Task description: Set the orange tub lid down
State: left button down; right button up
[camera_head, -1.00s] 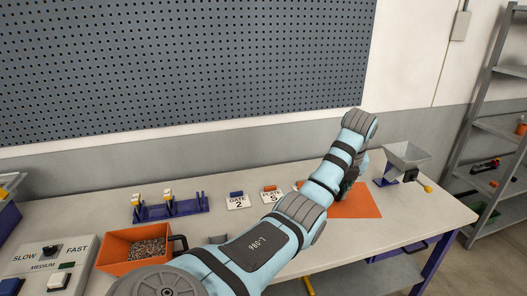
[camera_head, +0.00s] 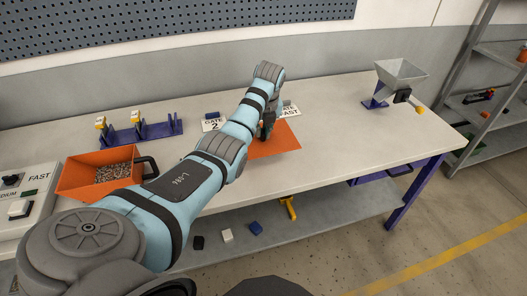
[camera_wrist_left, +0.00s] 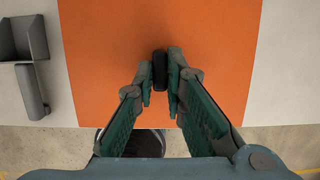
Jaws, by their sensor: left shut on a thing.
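The orange tub lid (camera_head: 280,142) is a flat orange sheet at the middle of the bench, in front of the cards. My left gripper (camera_head: 266,130) is over it, mostly hidden by my own arm. In the left wrist view the lid (camera_wrist_left: 100,60) fills the middle, and my left gripper (camera_wrist_left: 160,88) is shut on its upright black handle (camera_wrist_left: 160,68). The lid looks level, near the bench's front edge. I cannot tell whether it touches the bench top. My right gripper is not in view.
An orange tub (camera_head: 75,176) of grey bits stands to the left. A grey scoop-like piece (camera_wrist_left: 32,85) lies left of the lid. Cards (camera_head: 211,126) and a purple rack (camera_head: 145,132) stand behind. A grey hopper (camera_head: 400,75) is far right; bench between is clear.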

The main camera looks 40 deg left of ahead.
pick_arm(q)
jog(key=f, duration=0.2)
jog(key=w+f, duration=0.1)
jog(key=f, duration=0.1)
jog(key=w+f+b, duration=0.1)
jog(key=f, duration=0.1)
jog(key=shift+f, duration=0.35)
jog(key=shift+s+d+f+b, duration=0.15)
jog(key=shift+f+b, duration=0.1)
jog(key=shift+f, duration=0.35)
jog(key=shift+s+a+f+b, duration=0.1)
jog(key=shift+f+b, duration=0.1)
jog(key=shift+f, duration=0.4)
jog(key=shift+s+r, duration=0.1)
jog(key=shift+s, duration=0.1)
jog(key=c, duration=2.1)
grip_release()
jog(key=shift+w+f, duration=0.1)
jog(key=shift+f, duration=0.15)
jog(key=o, duration=0.4)
jog(key=shift+o, duration=0.2)
jog(key=shift+r, duration=0.1)
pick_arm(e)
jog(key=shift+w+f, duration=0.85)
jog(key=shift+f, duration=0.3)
